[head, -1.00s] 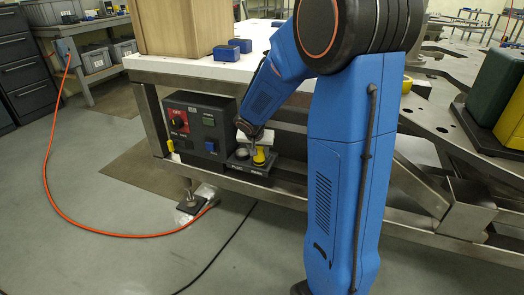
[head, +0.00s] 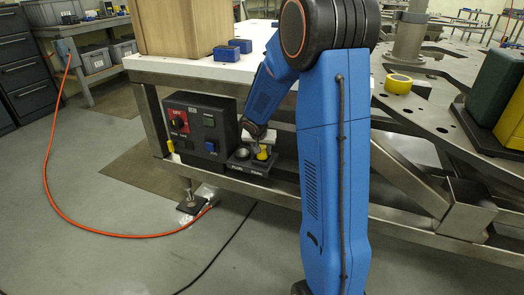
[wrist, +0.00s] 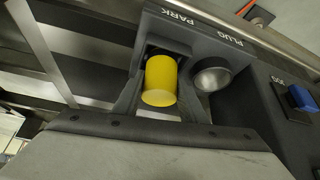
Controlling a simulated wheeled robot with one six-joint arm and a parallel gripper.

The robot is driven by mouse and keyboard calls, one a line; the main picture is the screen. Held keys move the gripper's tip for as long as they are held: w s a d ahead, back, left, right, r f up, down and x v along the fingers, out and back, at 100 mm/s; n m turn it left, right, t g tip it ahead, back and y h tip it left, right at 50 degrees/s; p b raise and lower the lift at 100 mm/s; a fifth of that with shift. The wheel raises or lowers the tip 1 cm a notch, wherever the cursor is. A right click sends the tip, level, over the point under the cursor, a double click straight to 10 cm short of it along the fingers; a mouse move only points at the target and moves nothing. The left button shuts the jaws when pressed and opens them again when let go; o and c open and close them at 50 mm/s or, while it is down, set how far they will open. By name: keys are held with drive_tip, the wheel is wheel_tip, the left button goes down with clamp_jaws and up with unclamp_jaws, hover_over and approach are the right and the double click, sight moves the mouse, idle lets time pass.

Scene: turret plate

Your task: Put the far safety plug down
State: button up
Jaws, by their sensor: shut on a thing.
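The yellow safety plug (head: 263,153) is at the small black holder (head: 243,166) low on the table's front. In the wrist view the yellow plug (wrist: 160,82) stands between my two fingers, beside the PARK label. My gripper (wrist: 161,90) is shut on it. My gripper (head: 258,142) reaches down to it from above in the head view. The round grey socket (wrist: 212,75) by the PLUG label is empty, just right of the plug in the wrist view. I cannot tell whether the plug's lower end is inside the park place, as it is hidden.
The control box (head: 200,130) with a red-backed knob and a blue button stands left of the holder. Blue blocks (head: 227,53) and a brown box lie on the white tabletop. A yellow tape roll (head: 398,83) is on the metal plate. An orange cable (head: 46,170) crosses the floor.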

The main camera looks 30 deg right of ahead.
drive_tip(key=o, duration=1.2)
drive_tip(key=shift+f, duration=0.1)
drive_tip(key=shift+c, duration=0.2)
drive_tip(key=v, duration=1.1)
drive_tip(key=s+a+r+n, duration=0.1)
drive_tip(key=s+a+r, duration=0.15)
drive_tip(key=s, duration=0.35)
drive_tip(key=s+a+r+n+y, duration=0.1)
drive_tip(key=s+a+r, duration=0.15)
drive_tip(key=s, duration=0.25)
drive_tip(key=s+a+r+n, duration=0.1)
drive_tip(key=s+a+r, duration=0.15)
drive_tip(key=s, duration=0.35)
drive_tip(key=s+a+n+y, duration=0.1)
drive_tip(key=s+a+n, duration=0.1)
drive_tip(key=s, duration=0.7)
drive_tip(key=s+a+n+y, duration=0.2)
drive_tip(key=s+a, duration=0.3)
drive_tip(key=s, duration=0.4)
drive_tip(key=shift+s+a+n, duration=0.2)
drive_tip(key=shift+s+n, duration=0.1)
drive_tip(key=shift+n, duration=0.3)
